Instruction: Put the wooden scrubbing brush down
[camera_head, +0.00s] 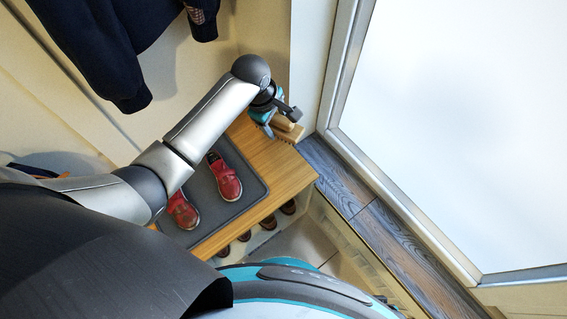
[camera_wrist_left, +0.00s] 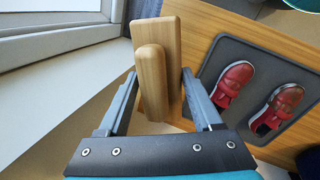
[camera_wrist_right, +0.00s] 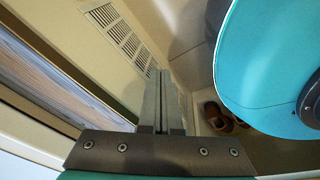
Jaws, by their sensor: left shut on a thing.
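The wooden scrubbing brush (camera_head: 290,131) is a light wood block with a raised handle, at the far right end of the wooden bench top (camera_head: 262,148). My left gripper (camera_head: 278,119) is shut on the brush. In the left wrist view the brush (camera_wrist_left: 171,40) lies between the two fingers of my left gripper (camera_wrist_left: 158,75), which flank its handle. Whether its underside touches the bench cannot be told. My right gripper (camera_wrist_right: 158,72) has its fingers together with nothing visible between them. It does not show in the head view.
A dark grey mat (camera_head: 243,205) with red shoes (camera_head: 228,182) lies on the bench beside the brush. Brown shoes (camera_head: 268,222) are in the cubbies below. A dark jacket (camera_head: 115,40) hangs on the wall. A bright framed pane (camera_head: 450,120) stands to the right.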

